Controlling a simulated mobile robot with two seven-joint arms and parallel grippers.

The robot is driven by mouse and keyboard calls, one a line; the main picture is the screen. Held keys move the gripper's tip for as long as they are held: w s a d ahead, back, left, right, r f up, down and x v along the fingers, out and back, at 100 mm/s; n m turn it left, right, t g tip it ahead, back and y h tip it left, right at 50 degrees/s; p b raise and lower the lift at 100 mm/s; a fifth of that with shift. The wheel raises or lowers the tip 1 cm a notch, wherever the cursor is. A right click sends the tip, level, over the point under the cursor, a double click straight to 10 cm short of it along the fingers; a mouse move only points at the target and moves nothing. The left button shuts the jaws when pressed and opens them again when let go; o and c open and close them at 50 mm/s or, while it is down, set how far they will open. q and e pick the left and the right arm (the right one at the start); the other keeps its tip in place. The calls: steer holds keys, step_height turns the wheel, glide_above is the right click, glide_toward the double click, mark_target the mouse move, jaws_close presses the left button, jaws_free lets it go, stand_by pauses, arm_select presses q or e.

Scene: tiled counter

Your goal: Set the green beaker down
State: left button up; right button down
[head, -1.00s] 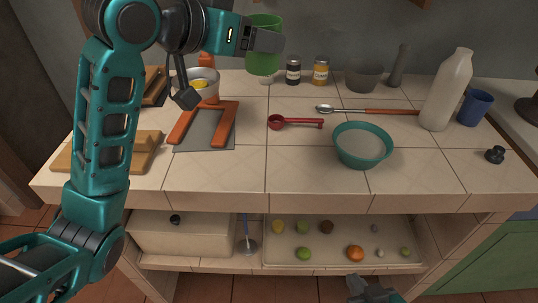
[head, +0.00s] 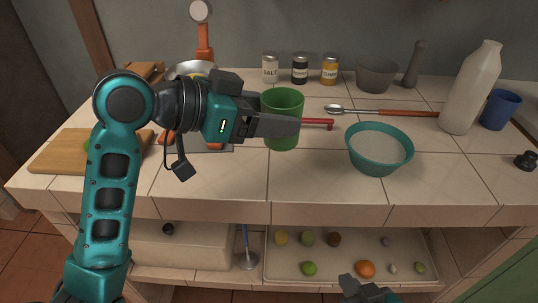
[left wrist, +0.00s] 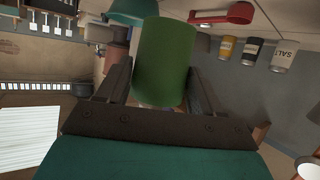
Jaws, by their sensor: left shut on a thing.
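The green beaker (head: 283,101) is upright in the jaws of my left gripper (head: 290,127), over the middle of the counter (head: 235,185). In the left wrist view the beaker (left wrist: 165,62) sits between the two fingers of the left gripper (left wrist: 160,85). The fingers hide part of its side in the head view. I cannot tell whether its base touches the tiles. My right gripper (head: 362,290) shows only partly at the bottom edge; its jaws are not clear.
A teal bowl (head: 379,163) stands right of the beaker. A red measuring spoon (head: 318,121) lies partly behind it. Jars, a grey mortar (head: 376,75) and a white bottle (head: 472,90) stand further back. Bare tiles lie in front.

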mark_target(269, 145)
arm_select(q)
step_height(269, 145, down, 2)
steer(key=shift+f, duration=0.15)
steer(key=shift+f+b, duration=0.8)
steer(key=shift+f, duration=1.4)
steer(key=shift+f, duration=0.15)
steer(key=o, duration=1.1)
steer(key=shift+c, duration=0.2)
